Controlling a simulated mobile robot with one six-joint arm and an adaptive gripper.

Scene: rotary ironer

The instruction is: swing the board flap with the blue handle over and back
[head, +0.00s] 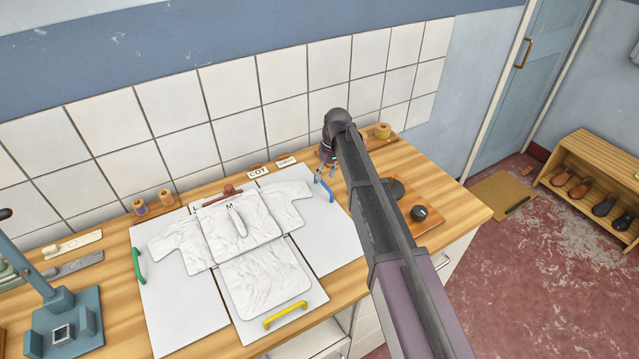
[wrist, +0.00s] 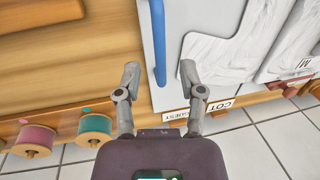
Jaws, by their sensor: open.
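The white folding board lies on the wooden worktop, with a white shirt spread across its panels. Its right flap (head: 325,240) lies flat, with a shirt sleeve over part of it. The blue handle (head: 323,188) is at that flap's far right edge. My gripper (head: 328,168) is just above this handle, reaching down from the arm. In the wrist view my gripper (wrist: 159,70) is open, and the near end of the blue handle (wrist: 157,40) appears between its two fingertips. The fingers are not closed on it. The gap in height is hard to judge.
A green handle (head: 138,266) is on the left flap and a yellow handle (head: 285,315) on the front flap. Thread spools (wrist: 95,127) and small cards (head: 258,172) stand along the back by the tiled wall. A dark round knob (head: 419,213) is right of my arm.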

